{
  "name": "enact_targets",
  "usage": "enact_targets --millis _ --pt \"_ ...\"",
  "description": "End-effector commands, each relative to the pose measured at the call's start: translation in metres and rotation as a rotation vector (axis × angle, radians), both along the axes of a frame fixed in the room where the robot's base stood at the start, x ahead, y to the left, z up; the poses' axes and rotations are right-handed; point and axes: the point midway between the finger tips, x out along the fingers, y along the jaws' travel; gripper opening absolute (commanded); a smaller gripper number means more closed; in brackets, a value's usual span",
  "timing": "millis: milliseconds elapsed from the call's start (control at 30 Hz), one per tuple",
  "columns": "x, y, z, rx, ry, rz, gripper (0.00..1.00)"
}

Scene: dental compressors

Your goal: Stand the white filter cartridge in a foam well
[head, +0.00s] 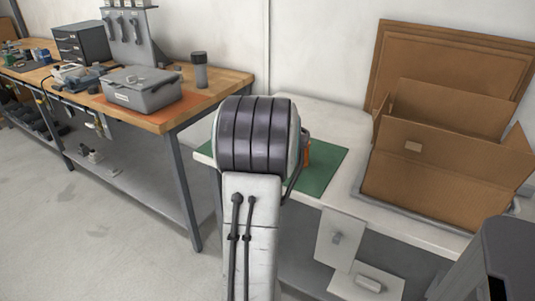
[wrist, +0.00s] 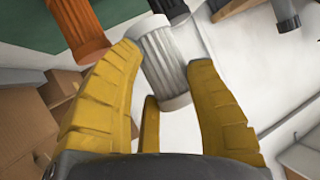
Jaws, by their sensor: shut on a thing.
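In the wrist view the white filter cartridge (wrist: 168,70), a ribbed cylinder with plain end rims, lies between the yellow fingers of my gripper (wrist: 160,58). The fingers are shut on its sides. I cannot tell whether it touches the white surface beyond it. In the head view my own arm hides the gripper and the white cartridge. No foam well can be made out in either view.
An orange ribbed cartridge (wrist: 84,28) is close beside the left finger, by the green mat (wrist: 30,42). The mat also shows in the head view (head: 325,167). An open cardboard box (head: 440,165) stands right on the white bench. A grey case (head: 140,90) sits on the wooden bench.

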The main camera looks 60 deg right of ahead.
Motion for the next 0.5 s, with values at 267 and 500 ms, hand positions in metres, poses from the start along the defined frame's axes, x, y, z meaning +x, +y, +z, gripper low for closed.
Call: enact_targets --millis 267,500 --pt "-0.001 0.000 -0.040 0.003 0.000 -0.002 0.17" --pt "-0.001 0.000 -0.055 0.002 0.001 -0.002 0.17"
